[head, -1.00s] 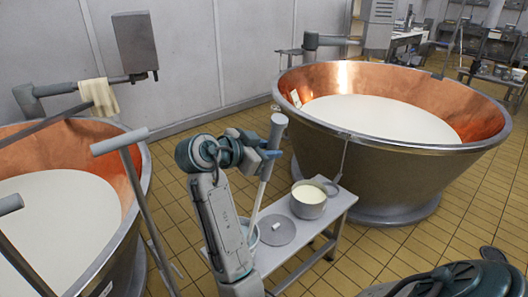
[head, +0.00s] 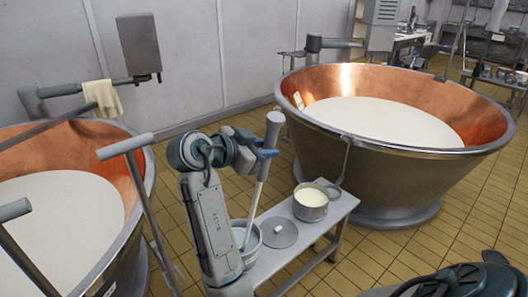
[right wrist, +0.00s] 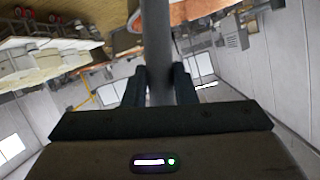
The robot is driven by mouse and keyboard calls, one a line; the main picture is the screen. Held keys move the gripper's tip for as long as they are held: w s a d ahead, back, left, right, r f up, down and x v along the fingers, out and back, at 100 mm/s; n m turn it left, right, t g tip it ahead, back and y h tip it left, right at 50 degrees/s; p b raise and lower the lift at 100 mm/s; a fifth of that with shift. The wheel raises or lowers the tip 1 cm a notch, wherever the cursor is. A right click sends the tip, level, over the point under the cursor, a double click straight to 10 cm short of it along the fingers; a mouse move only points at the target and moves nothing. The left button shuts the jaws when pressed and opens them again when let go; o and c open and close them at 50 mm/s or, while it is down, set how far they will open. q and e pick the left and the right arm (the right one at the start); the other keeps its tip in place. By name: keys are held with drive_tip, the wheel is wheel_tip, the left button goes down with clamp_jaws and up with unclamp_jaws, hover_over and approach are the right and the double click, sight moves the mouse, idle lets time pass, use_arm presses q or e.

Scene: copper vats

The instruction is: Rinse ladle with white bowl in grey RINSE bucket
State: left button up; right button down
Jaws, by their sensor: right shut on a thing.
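My right gripper (head: 264,155) is shut on the ladle's long handle (head: 259,190), above the low bench. The handle also shows upright between my two fingers in the right wrist view (right wrist: 157,45). The handle leans, its thick grey top end above my gripper and its lower end going down into the grey bucket (head: 258,246). The ladle's white bowl is hidden in the bucket. Pale bluish liquid shows in the bucket, which is partly covered by my right arm. No RINSE lettering can be read. My left gripper is not in view.
On the bench (head: 343,206), a grey round lid (head: 280,233) lies beside the bucket, and a pot of pale cream contents (head: 310,202) stands farther right. Large copper vats of white liquid stand at left (head: 143,190) and right (head: 380,175). A cloth (head: 103,98) hangs at left.

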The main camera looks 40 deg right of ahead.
wheel_tip(320, 180, up, 13)
drive_tip(key=p, duration=0.7)
drive_tip(key=shift+d, duration=0.1)
idle(0.6)
